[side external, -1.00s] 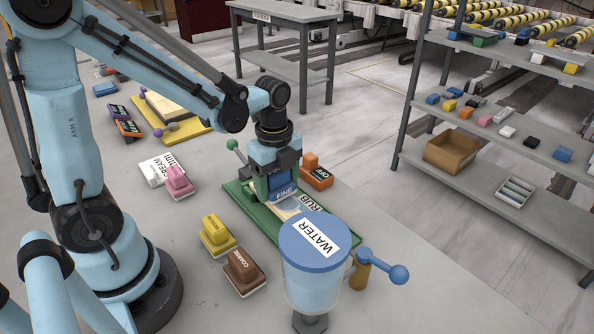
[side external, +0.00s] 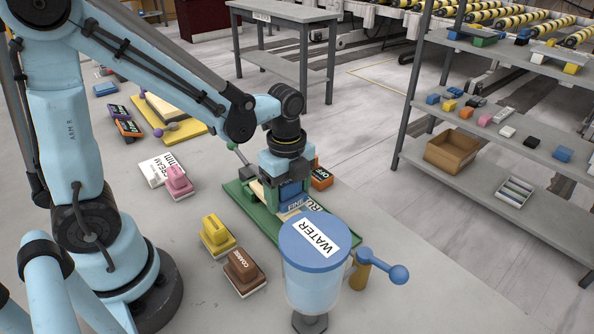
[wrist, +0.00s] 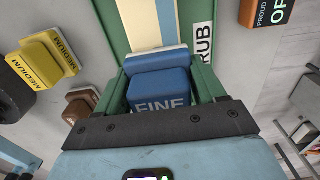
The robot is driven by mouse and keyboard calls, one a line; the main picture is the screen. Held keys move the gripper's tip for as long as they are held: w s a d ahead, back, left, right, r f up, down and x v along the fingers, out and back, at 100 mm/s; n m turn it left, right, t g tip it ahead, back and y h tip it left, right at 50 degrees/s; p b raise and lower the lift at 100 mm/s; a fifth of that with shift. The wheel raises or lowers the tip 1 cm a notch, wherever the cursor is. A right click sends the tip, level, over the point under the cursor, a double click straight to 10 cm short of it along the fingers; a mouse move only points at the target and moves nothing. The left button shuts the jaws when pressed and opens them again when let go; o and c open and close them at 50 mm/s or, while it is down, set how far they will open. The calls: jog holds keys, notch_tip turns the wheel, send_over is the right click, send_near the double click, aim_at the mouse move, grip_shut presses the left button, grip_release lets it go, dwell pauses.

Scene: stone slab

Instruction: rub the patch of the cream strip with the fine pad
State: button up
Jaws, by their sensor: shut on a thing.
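My gripper (side external: 288,190) is shut on the fine pad (side external: 292,201), a blue block lettered FINE with a pale base. The pad also shows in the wrist view (wrist: 162,88). It is over the cream strip (wrist: 166,22) on a green board (side external: 240,197); I cannot tell whether its base touches the strip. A blue-grey band runs along the strip in the wrist view. The pad and gripper hide part of the strip, and I cannot make out the patch's edges. A RUB label (wrist: 203,42) lies beside the strip.
A WATER container (side external: 314,262) with a blue lid stands close in front of the board. Yellow (side external: 215,236) and brown (side external: 245,272) pads lie to its left, a pink one (side external: 177,181) farther back. An orange OFF block (side external: 321,178) sits just behind the board.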

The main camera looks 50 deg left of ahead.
aim_at(299, 204)
jog(key=shift+d+f, duration=0.15)
jog(key=shift+d, duration=1.65)
jog(key=shift+a, duration=1.95)
jog(key=shift+a+f, duration=0.1)
jog(key=shift+a, duration=1.7)
jog(key=shift+d+r, duration=0.15)
jog(key=shift+d, duration=1.7)
jog(key=shift+d+r, duration=0.1)
jog(key=shift+d, duration=1.75)
jog(key=shift+a+f, duration=0.15)
jog(key=shift+a, duration=3.45)
jog(key=shift+d+f, duration=0.1)
jog(key=shift+d, duration=3.6)
